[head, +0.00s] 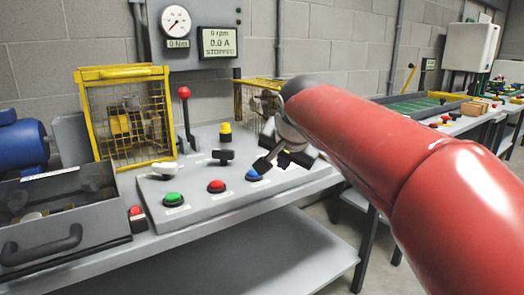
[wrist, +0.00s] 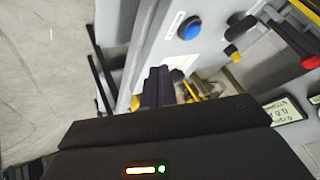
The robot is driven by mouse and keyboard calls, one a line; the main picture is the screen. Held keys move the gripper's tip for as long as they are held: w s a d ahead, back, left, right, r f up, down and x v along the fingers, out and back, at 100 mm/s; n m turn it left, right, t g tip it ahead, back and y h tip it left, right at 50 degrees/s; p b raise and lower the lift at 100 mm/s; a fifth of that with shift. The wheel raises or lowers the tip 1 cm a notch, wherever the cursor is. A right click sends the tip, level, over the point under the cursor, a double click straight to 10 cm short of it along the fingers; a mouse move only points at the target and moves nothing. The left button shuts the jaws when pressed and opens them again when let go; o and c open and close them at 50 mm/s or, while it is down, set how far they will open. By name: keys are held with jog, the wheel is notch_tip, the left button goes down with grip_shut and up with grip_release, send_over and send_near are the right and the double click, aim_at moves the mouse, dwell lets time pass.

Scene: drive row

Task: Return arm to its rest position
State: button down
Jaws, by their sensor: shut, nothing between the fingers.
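My red arm (head: 350,135) reaches in from the right of the head view over the grey control panel (head: 190,215). My gripper (head: 263,165) is at the panel's right end, close to the blue button (head: 253,176) in the picture; I cannot tell whether it touches anything. In the wrist view the dark fingers of my gripper (wrist: 158,73) are together and empty. The blue button (wrist: 190,28) shows just above and right of them. Part of the panel's right end is hidden behind the arm.
A yellow cage (head: 127,120) stands behind. The display (head: 218,42) reads STOPPED.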

jog(key=s+d+f+n+g, duration=0.1)
jog(key=s+d+f+n, duration=0.1)
jog(key=s+d+f, duration=0.3)
jog(key=s+d+f+n+g, duration=0.1)
jog(key=s+d+f+n, duration=0.2)
jog(key=s+f, duration=1.1)
jog(key=s+d, duration=0.3)
jog(key=s, duration=0.4)
jog(key=shift+s+g+h, duration=0.2)
jog(key=shift+g+h, duration=0.1)
jog(key=shift+h, duration=0.1)
jog(key=c, duration=2.1)
grip_release()
jog(key=shift+d, duration=0.1)
jog(key=shift+c, duration=0.2)
